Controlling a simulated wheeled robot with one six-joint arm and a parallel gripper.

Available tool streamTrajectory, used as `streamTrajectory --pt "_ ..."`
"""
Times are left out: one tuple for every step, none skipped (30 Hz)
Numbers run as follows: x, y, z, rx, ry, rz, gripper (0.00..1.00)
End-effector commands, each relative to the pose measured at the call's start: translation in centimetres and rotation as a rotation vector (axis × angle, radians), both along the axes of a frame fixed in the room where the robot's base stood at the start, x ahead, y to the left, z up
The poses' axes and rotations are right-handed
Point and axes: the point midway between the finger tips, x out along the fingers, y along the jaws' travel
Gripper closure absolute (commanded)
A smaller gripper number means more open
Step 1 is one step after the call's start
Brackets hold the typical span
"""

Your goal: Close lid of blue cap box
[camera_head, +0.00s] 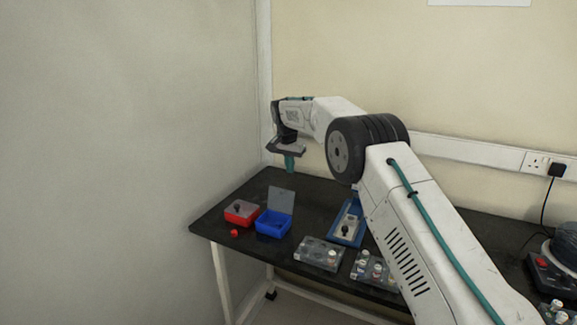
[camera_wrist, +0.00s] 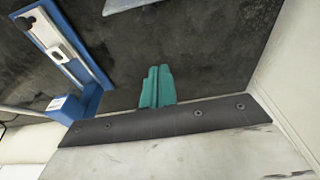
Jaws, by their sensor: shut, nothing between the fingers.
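The blue box (camera_head: 272,224) stands on the black table in the head view. Its grey lid (camera_head: 281,200) is open and stands up at the box's back edge. What lies inside the box is too small to tell. My gripper (camera_head: 289,163) is above the table, beyond the lid and higher than it, pointing down. Its teal fingers (camera_wrist: 157,88) show in the wrist view, pressed together and empty. A pale flat piece (camera_wrist: 130,5) at the wrist view's top edge may be part of the lid; I cannot tell.
A red box (camera_head: 240,212) with a grey closed lid and black knob stands left of the blue box. A small red cap (camera_head: 234,233) lies in front. Walls border the table.

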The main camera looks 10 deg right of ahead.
Motion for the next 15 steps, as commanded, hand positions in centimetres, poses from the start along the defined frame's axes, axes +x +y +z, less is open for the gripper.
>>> streamTrajectory --pt "0.1 -0.1 -1.2 -0.001 0.003 0.000 1.00" --pt "0.2 -0.2 -1.9 -0.001 0.003 0.000 1.00" --pt "0.3 -0.3 -2.8 -0.001 0.004 0.000 1.00" --pt "0.4 -0.3 -3.4 -0.001 0.003 0.000 1.00" --pt "0.5 -0.4 -4.1 -0.001 0.003 0.000 1.00" --pt "0.6 -0.5 -4.9 -0.001 0.003 0.000 1.00" --pt "0.7 -0.6 -5.6 -0.001 0.003 0.001 1.00" --pt "0.8 -0.6 -6.2 -0.001 0.003 0.001 1.00" --pt "0.9 -0.7 -7.0 -0.001 0.003 0.001 1.00" --pt "0.5 -0.3 -6.4 0.000 -0.001 0.002 1.00" --pt "0.1 0.0 -6.2 0.000 -0.001 0.003 1.00" --pt "-0.4 0.3 -6.1 0.000 -0.001 0.003 1.00" --pt "-0.7 0.5 -6.1 0.000 0.000 0.003 1.00" --pt "-1.0 0.6 -6.1 0.000 0.000 0.002 1.00" --pt "-1.3 0.9 -6.0 0.000 -0.001 0.003 1.00"
